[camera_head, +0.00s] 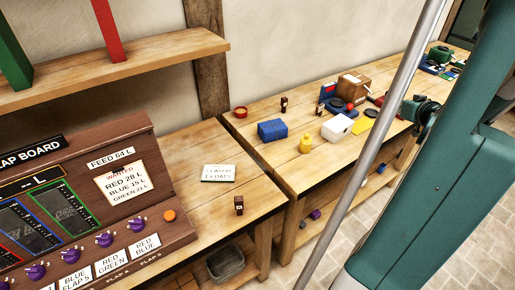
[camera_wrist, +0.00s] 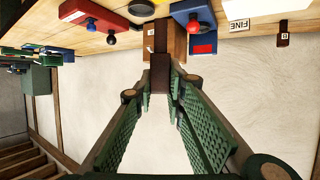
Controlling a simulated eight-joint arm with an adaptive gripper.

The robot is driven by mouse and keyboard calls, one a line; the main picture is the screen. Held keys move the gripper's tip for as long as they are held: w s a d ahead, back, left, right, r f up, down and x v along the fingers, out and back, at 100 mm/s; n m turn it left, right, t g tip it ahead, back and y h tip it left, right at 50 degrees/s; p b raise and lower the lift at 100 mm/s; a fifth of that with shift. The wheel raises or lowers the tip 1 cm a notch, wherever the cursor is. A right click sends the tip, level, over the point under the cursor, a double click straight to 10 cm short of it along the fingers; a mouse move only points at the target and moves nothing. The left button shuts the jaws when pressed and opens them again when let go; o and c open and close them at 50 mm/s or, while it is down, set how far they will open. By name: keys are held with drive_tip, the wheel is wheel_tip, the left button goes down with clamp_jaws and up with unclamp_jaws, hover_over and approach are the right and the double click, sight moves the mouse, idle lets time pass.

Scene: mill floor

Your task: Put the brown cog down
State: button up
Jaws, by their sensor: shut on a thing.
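My gripper (camera_wrist: 160,85) has green ridged fingers, and in the wrist view they close at their tips on a dark brown piece. I take this piece to be the brown cog (camera_wrist: 160,72); it shows as a plain dark block, and its teeth cannot be made out. The cog is in front of a lighter brown box (camera_wrist: 177,42) on the bench, and the gap between them cannot be judged. In the head view my gripper (camera_head: 420,112) is at the right, over the far bench's front side, and the cog cannot be made out there.
The far bench holds a brown box (camera_head: 353,86), a blue block (camera_head: 272,130), a yellow weight (camera_head: 306,144), a white box (camera_head: 337,128) and a red dish (camera_head: 240,112). Bare wood (camera_head: 262,160) shows at its near left. A control board (camera_head: 90,200) stands on the near bench.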

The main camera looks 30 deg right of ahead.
drive_tip(key=w+a+r+n+y, duration=0.1)
drive_tip(key=w+a+n+y, duration=0.4)
drive_tip(key=a, duration=0.9)
drive_tip(key=w+a+r+n+t+y, duration=0.1)
drive_tip(key=w+a+n+y, duration=0.1)
drive_tip(key=w+a, duration=0.85)
drive_tip(key=w+a+r+n+y, duration=0.1)
drive_tip(key=w+a+n+y, duration=0.25)
drive_tip(key=a, duration=1.25)
drive_tip(key=s+a+r+n+g+y, duration=0.2)
drive_tip(key=a+n+y, duration=0.1)
drive_tip(key=a, duration=1)
drive_tip(key=s+a+r+n+g+y, duration=0.1)
drive_tip(key=s+a+n+g+y, duration=0.2)
drive_tip(key=a, duration=1)
drive_tip(key=s+a+r+n+g+y, duration=0.2)
drive_tip(key=a+n+y, duration=0.1)
drive_tip(key=a, duration=1)
wheel_tip(320, 180, down, 11)
drive_tip(key=shift+a+h, duration=0.1)
drive_tip(key=shift+h, duration=0.15)
drive_tip(key=shift+f, duration=0.1)
drive_tip(key=shift+f+b, duration=1.05)
drive_tip(key=shift+f, duration=1.85)
